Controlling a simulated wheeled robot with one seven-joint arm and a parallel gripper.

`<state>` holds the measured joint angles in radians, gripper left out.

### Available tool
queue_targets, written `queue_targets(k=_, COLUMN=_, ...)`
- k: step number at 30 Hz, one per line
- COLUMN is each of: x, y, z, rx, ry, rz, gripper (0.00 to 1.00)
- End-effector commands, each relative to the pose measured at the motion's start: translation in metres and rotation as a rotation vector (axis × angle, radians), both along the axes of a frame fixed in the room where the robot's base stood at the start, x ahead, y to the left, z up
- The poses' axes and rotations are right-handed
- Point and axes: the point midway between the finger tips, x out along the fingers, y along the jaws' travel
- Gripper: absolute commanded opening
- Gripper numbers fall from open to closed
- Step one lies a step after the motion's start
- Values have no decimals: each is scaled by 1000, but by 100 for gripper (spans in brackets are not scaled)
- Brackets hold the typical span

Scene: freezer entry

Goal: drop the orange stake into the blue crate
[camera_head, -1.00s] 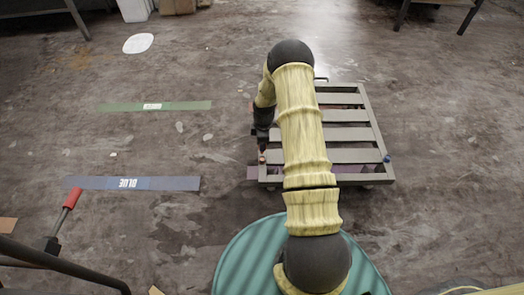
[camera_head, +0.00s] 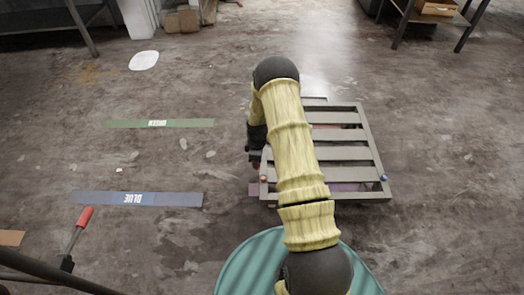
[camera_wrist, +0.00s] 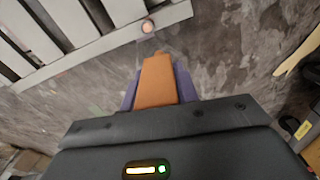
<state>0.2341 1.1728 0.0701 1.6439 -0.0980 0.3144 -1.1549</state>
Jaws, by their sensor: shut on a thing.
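My gripper (camera_wrist: 157,85) is shut on the orange stake (camera_wrist: 157,78), which shows in the wrist view as a plain orange block between two purple-blue fingers. In the head view my gripper hangs dark at the left edge of a grey slatted platform (camera_head: 345,153), partly behind my arm, and the stake cannot be made out clearly there. No blue crate can be made out in either view. A blue floor strip marked BLUE (camera_head: 100,198) lies to the left in the head view.
A green floor strip (camera_head: 185,123) lies beyond the blue one. The platform has a blue knob (camera_head: 384,178) on its near right corner; a pale round knob (camera_wrist: 147,26) shows ahead of the stake. A red-handled tool (camera_head: 84,217) is at left.

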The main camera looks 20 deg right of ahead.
Motion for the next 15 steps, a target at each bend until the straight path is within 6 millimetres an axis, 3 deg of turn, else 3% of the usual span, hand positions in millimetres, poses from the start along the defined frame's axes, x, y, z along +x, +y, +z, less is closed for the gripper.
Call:
queue_targets(k=1, x=-2, y=8, z=21, rx=-1, ry=2, rz=-26, gripper=3)
queue_targets(k=15, x=-19, y=55, z=95, rx=-2, ry=3, rz=-338, gripper=3)
